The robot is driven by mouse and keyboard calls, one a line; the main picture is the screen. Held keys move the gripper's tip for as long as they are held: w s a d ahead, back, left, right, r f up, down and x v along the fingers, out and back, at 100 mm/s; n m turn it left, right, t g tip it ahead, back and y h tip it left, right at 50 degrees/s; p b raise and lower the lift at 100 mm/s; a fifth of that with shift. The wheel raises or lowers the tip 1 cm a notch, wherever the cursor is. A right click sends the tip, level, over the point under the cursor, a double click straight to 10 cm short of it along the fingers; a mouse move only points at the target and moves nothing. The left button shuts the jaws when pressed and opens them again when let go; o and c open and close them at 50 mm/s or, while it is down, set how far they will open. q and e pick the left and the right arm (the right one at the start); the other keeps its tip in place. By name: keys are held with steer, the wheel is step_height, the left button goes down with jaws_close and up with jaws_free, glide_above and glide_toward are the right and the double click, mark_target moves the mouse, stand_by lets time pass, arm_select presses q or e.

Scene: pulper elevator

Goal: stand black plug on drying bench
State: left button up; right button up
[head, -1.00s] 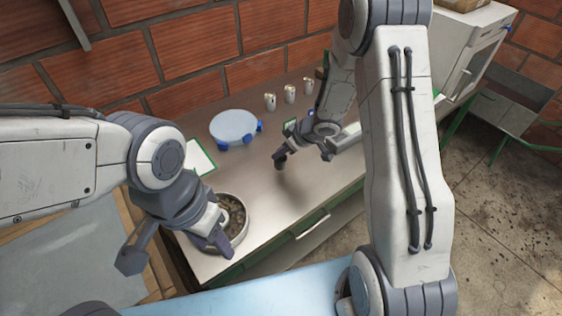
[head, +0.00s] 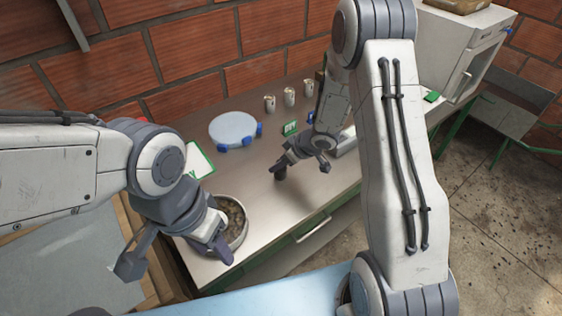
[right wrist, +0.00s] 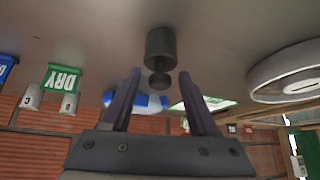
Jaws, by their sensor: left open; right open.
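The black plug (head: 280,173) stands upright on the metal bench (head: 262,198), near its middle. In the right wrist view, which is upside down, the plug (right wrist: 161,47) shows its round body against the bench and a small knob. It lies just beyond the gap between my right fingertips, apart from them. My right gripper (head: 304,162) is open and empty, low over the bench beside the plug; its fingers also show in the right wrist view (right wrist: 160,88). A green DRY sign (right wrist: 63,78) stands behind; a green sign (head: 290,127) shows in the head view. My left gripper (head: 178,258) is open and empty at the bench's near left.
A round bowl with dark contents (head: 238,240) sits by my left gripper. A pale blue round dish (head: 232,128) and several white cups (head: 290,96) stand toward the brick wall. A white cabinet (head: 462,50) is at the back right. The bench between bowl and plug is clear.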

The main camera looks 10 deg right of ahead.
steer(key=shift+d+r, duration=0.15)
steer(key=shift+r, duration=0.25)
steer(key=p+v, duration=0.3)
steer(key=v, duration=0.8)
steer(key=s+a+r+m+h, duration=0.1)
steer(key=s+a+r+h, duration=0.4)
steer(key=r, duration=0.4)
steer(key=s+a+r+g, duration=0.1)
steer(key=s+a, duration=0.2)
steer(key=s, duration=0.4)
steer(key=s+a+r+g+y, duration=0.1)
steer(key=s+a+g, duration=0.1)
steer(key=s, duration=0.5)
steer(key=s+a+r+g, duration=0.1)
steer(key=s+a, duration=0.3)
steer(key=s, duration=0.4)
steer(key=shift+r+n+g+y, duration=0.3)
steer(key=shift+g, duration=0.3)
